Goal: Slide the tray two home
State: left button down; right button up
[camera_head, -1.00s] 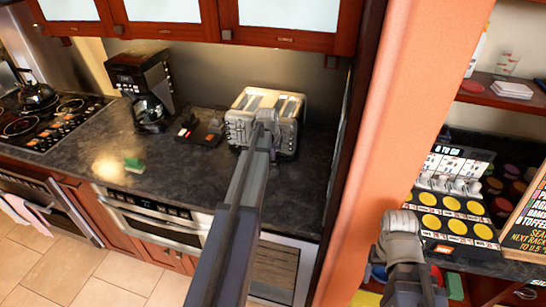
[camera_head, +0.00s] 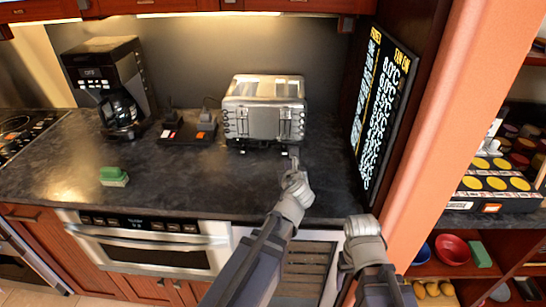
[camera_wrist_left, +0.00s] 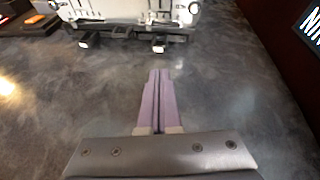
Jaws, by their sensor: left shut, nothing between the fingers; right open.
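A silver toaster (camera_head: 262,108) stands on the dark counter. In the left wrist view, the toaster's front (camera_wrist_left: 135,12) shows at the top, with two dark, pale-faced tabs at its base, a left tab (camera_wrist_left: 88,41) and a right tab (camera_wrist_left: 159,44). I cannot tell which one belongs to tray two. My left gripper (camera_head: 293,160) is just in front of the toaster's right side, shut and empty. In the left wrist view, its closed fingers (camera_wrist_left: 160,75) point at the right tab with a gap of bare counter between. My right gripper (camera_head: 360,222) is open and low at the right, away from the toaster; its fingers are mostly hidden.
A coffee maker (camera_head: 112,88), a dark stand (camera_head: 188,130) and a green sponge (camera_head: 113,176) are on the counter left of the toaster. A menu board (camera_head: 382,110) and an orange post (camera_head: 440,130) bound the right side. The counter before the toaster is clear.

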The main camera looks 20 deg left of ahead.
aim_at(287, 152)
pick_arm(q)
jog(key=shift+s+d+f+m, duration=0.1)
jog(key=shift+s+d+m, duration=0.15)
jog(key=shift+m, duration=0.35)
jog(key=shift+d, duration=0.1)
jog(key=w+a, duration=0.1)
jog(key=w, duration=0.3)
jog(key=w+a, duration=0.2)
jog(key=w, duration=0.1)
jog(key=w+a, duration=0.1)
jog(key=w, duration=0.3)
jog(key=shift+w+a, duration=0.2)
jog(key=shift+w, duration=0.15)
jog(key=shift+s+f+b, duration=0.15)
jog(key=shift+f+b, duration=0.25)
jog(key=shift+b, duration=0.2)
jog(key=shift+s+f+b, duration=0.1)
jog(key=shift+f+b, duration=0.2)
pick_arm(e)
jog(key=shift+s+a+f, duration=0.1)
jog(key=shift+a+f, duration=0.05)
jog(key=shift+f, duration=0.4)
jog(key=shift+s+a+f, duration=0.1)
jog(key=shift+a+f, duration=0.05)
jog(key=shift+f, duration=0.4)
pick_arm(q)
jog(key=shift+s+d, duration=0.3)
jog(key=shift+s, duration=0.4)
jog(key=shift+w, duration=0.1)
